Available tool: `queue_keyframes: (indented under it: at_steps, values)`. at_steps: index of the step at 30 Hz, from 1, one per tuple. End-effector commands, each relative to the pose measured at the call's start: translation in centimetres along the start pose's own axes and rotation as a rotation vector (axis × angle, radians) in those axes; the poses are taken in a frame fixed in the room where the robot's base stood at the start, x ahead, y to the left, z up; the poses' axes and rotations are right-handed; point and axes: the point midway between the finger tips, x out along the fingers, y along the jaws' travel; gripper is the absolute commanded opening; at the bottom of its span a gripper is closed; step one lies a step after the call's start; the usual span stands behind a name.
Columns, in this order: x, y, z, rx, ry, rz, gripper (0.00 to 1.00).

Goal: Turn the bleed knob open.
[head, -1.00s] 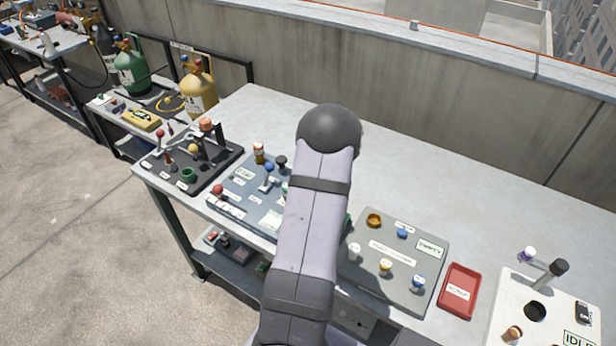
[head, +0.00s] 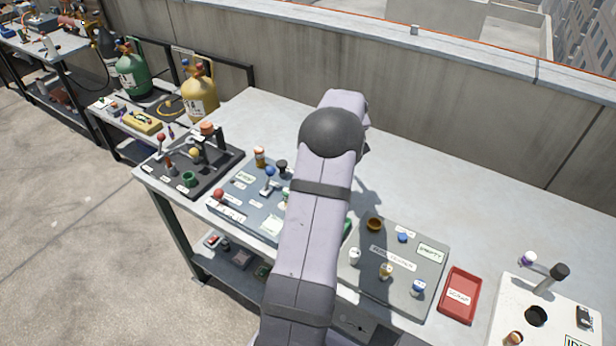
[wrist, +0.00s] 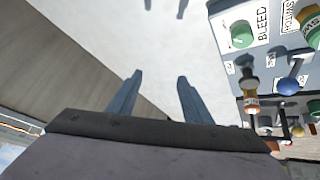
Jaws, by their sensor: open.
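The bleed knob (wrist: 241,34) is a round green knob on a white plate, beside the printed word BLEED, at the upper right of the wrist view. It sits near the edge of a blue-grey panel (wrist: 228,58). My gripper (wrist: 160,76) is open and empty, its two blue-grey fingers apart over the bare bench. The knob is to the right of the fingers and not between them. In the head view my arm covers part of this panel (head: 237,207), and I cannot make out the bleed knob there.
The panel also carries a blue ball-topped lever (head: 270,170) and a red knob (head: 218,194). A dark panel (head: 160,178) stands to its left. A grey panel (head: 420,275) and red tray (head: 460,296) lie right. The bench's back strip is clear, before a concrete wall.

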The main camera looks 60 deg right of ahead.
Motion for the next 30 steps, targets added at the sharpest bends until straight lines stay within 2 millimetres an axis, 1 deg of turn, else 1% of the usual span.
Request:
queue_keyframes:
  at_steps: [1, 3, 6, 9, 12, 15, 21, 26, 30]
  values:
    - [-0.3, -1.6, 0.6, -0.049, -0.033, -0.069, 0.45]
    - [-0.7, -4.1, 2.0, -0.130, -0.083, -0.177, 0.45]
    - [-1.7, -7.2, 3.9, -0.250, -0.131, -0.316, 0.45]
    - [-2.6, -9.0, 5.2, -0.370, -0.154, -0.413, 0.45]
    - [-2.9, -9.4, 5.6, -0.448, -0.150, -0.445, 0.45]
    - [-2.8, -9.4, 5.6, -0.488, -0.141, -0.446, 0.45]
    - [-2.6, -9.5, 5.7, -0.499, -0.139, -0.446, 0.45]
    - [-1.6, -10.0, 5.9, -0.498, -0.141, -0.448, 0.45]
    - [-0.1, -10.6, 6.3, -0.498, -0.141, -0.448, 0.45]
